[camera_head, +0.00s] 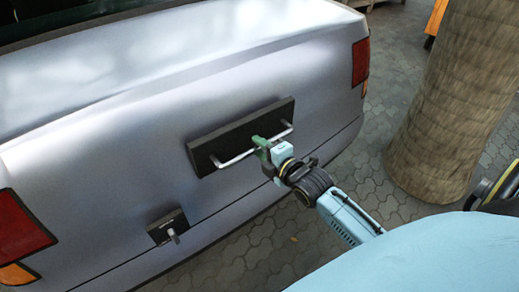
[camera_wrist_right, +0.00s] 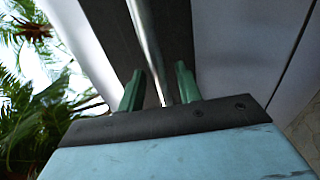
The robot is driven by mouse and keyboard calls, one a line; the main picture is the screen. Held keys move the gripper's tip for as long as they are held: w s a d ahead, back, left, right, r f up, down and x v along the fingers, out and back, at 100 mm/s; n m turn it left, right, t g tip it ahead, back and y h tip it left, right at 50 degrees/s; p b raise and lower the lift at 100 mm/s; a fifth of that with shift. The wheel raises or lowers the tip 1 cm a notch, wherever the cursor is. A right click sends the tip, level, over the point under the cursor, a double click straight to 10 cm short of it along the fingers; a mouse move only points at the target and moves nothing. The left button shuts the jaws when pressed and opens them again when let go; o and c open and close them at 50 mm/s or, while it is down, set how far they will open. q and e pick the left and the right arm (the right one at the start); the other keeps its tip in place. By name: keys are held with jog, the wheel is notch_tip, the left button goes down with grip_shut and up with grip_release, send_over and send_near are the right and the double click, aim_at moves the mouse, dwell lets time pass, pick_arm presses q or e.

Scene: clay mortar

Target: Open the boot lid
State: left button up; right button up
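The silver-grey boot lid (camera_head: 110,130) of a car fills the left of the head view and looks closed. A black plate (camera_head: 208,155) on it carries a silver bar handle (camera_head: 237,158). A small black latch block (camera_head: 167,227) with a metal knob (camera_head: 173,237) sits lower left. My right gripper (camera_head: 262,141) is at the handle, over its middle to right part. In the right wrist view, its green fingers (camera_wrist_right: 160,88) stand apart with the handle bar (camera_wrist_right: 147,45) running between them. Gaps show beside the bar. My left gripper is not in view.
Red tail lights (camera_head: 361,62) flank the lid. A thick tree trunk (camera_head: 455,100) stands at the right on grey paving (camera_head: 395,85). Paving is free between car and trunk. Palm leaves (camera_wrist_right: 35,110) show in the right wrist view.

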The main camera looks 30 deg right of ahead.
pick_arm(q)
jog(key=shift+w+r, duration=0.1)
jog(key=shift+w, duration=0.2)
pick_arm(e)
jog(key=shift+w+f, duration=0.1)
jog(key=shift+w, duration=0.35)
grip_shut()
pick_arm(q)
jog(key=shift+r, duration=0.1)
